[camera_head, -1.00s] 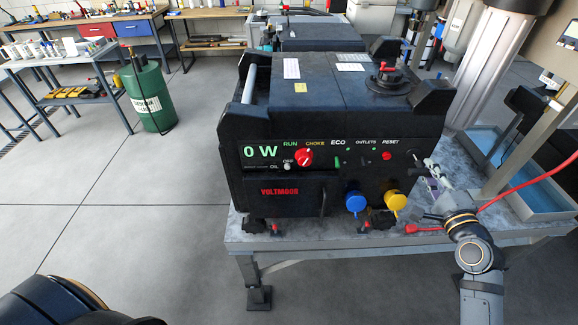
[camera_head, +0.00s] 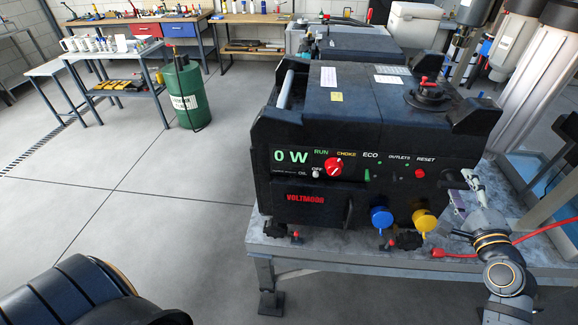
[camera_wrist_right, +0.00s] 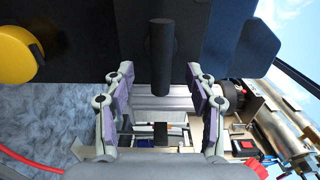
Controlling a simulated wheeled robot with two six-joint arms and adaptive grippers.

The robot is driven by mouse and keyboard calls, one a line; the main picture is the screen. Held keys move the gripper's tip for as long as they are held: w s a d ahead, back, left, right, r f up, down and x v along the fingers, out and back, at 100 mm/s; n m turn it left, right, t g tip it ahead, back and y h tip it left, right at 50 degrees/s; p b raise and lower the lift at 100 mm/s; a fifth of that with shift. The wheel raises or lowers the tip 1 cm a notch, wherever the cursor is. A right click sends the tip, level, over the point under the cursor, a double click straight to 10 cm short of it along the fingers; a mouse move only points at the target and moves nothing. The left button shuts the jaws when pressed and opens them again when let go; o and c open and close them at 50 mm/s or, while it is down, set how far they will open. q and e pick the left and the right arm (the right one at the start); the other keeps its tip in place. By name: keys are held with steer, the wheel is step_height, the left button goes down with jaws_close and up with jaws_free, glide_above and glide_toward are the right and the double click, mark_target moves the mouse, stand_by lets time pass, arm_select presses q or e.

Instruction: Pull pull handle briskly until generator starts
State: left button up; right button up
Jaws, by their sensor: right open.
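The black generator (camera_head: 360,160) stands on a bench in the head view; its display reads 0 W and its red knob (camera_head: 333,166) is on the front panel. In the right wrist view the black pull handle (camera_wrist_right: 162,50) points from the dark panel toward the camera. My right gripper (camera_head: 468,180) is at the panel's right end in the head view. In the wrist view its two fingers (camera_wrist_right: 166,78) are open, one on each side of the handle's near end, with gaps on both sides. My left gripper is not in view.
A yellow cap (camera_head: 424,220) and a blue cap (camera_head: 381,218) stick out low on the generator's front. A red cable (camera_head: 545,238) lies on the grey bench (camera_head: 345,258) near my right arm. A green drum (camera_head: 185,92) stands at the back left. Open floor lies left.

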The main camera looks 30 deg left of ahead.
steer(key=p+v, duration=0.3)
steer(key=v, duration=0.5)
steer(key=shift+s, duration=0.4)
steer(key=shift+d+r, duration=0.1)
steer(key=d+f+n+g+h, duration=0.1)
steer(key=d+f+g+h, duration=0.15)
steer(key=f, duration=0.85)
steer(key=d+f+n+g+h, duration=0.15)
steer(key=d+f, duration=0.25)
steer(key=f, duration=0.7)
steer(key=s+d+f+n+g+h+b, duration=0.1)
steer(key=s+d+f+n+g, duration=0.1)
steer(key=s+f, duration=0.6)
steer(key=s+d+f+n+g+h, duration=0.1)
steer(key=s+d+f+g, duration=0.15)
steer(key=f, duration=0.85)
steer(key=s+a+f+n+g, duration=0.1)
steer(key=s+f+n+g, duration=0.1)
steer(key=s+f, duration=0.4)
steer(key=s+a+f+n+g, duration=0.1)
steer(key=s+f+n+g, duration=0.2)
steer(key=s+f, duration=0.4)
steer(key=s+a+f+n+g+h, duration=0.1)
steer(key=s+f+n, duration=0.3)
steer(key=s, duration=1.6)
step_height(320, 180, down, 3)
steer(key=shift+s+a+f+g+b, duration=0.25)
steer(key=shift+g+b, duration=0.1)
steer(key=shift+g, duration=0.3)
